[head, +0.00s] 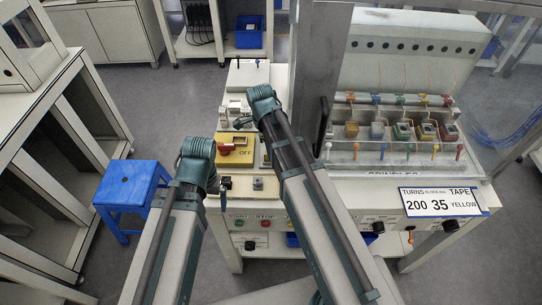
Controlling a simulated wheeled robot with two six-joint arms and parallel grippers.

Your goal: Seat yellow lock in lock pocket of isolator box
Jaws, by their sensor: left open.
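The yellow isolator box (243,140) sits on the bench left of centre, marked OFF, with a red handle (227,149) on its front left. Its lock pocket cannot be made out. My left gripper (226,185) is open beside this plate, low and small, partly hidden by my left arm. My right arm crosses in front of the box's right side; its gripper does not show.
A machine with a row of coloured connector blocks (401,131) stands on the right. A sign (443,201) reads 200, 35, YELLOW. A grey post (319,70) stands right of my right arm. A blue stool (130,184) and shelving (50,130) are left.

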